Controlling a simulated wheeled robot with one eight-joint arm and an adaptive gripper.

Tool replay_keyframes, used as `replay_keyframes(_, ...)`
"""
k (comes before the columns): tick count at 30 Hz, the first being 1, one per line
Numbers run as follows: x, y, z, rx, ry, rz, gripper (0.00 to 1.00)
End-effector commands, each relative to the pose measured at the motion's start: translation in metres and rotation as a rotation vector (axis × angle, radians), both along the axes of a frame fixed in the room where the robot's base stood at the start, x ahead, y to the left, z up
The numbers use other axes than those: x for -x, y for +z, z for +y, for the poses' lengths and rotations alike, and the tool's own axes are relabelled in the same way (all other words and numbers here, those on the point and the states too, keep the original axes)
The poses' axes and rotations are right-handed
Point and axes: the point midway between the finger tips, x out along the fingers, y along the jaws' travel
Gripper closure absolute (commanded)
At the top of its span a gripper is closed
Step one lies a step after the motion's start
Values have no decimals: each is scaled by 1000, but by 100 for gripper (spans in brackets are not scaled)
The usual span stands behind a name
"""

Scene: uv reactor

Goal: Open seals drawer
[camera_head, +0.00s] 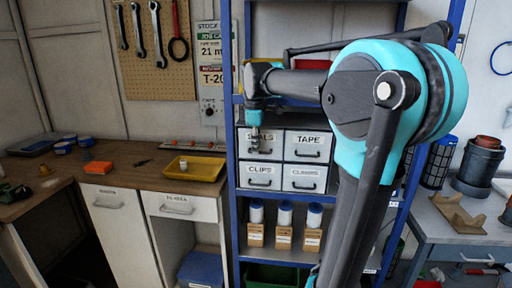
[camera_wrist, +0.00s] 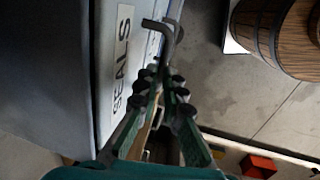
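The seals drawer (camera_head: 270,137) is the top left drawer of a white unit with a black-on-white SEALS label; it looks shut. Its label also shows in the wrist view (camera_wrist: 122,58), with the grey drawer handle (camera_wrist: 168,32) beside it. My gripper (camera_head: 255,141) is in front of the left part of this drawer and hides part of the label. In the wrist view my gripper (camera_wrist: 164,77) has its dark fingertips apart, with the handle's lower end between or just past them. I cannot tell whether they touch it.
The tape (camera_head: 308,145), clips (camera_head: 259,176) and clamps (camera_head: 304,178) drawers adjoin it. Blue shelf posts (camera_head: 231,110) stand close on the left. Boxes with blue-topped cylinders (camera_head: 285,227) stand below. A wooden workbench (camera_head: 130,160) is at left; a barrel (camera_wrist: 275,35) shows in the wrist view.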

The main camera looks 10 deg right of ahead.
Motion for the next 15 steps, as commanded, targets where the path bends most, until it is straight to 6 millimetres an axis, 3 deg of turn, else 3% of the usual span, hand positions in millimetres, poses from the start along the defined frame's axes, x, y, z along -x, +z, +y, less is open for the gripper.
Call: replay_keyframes(15,2,0,1,0,0,0,100)
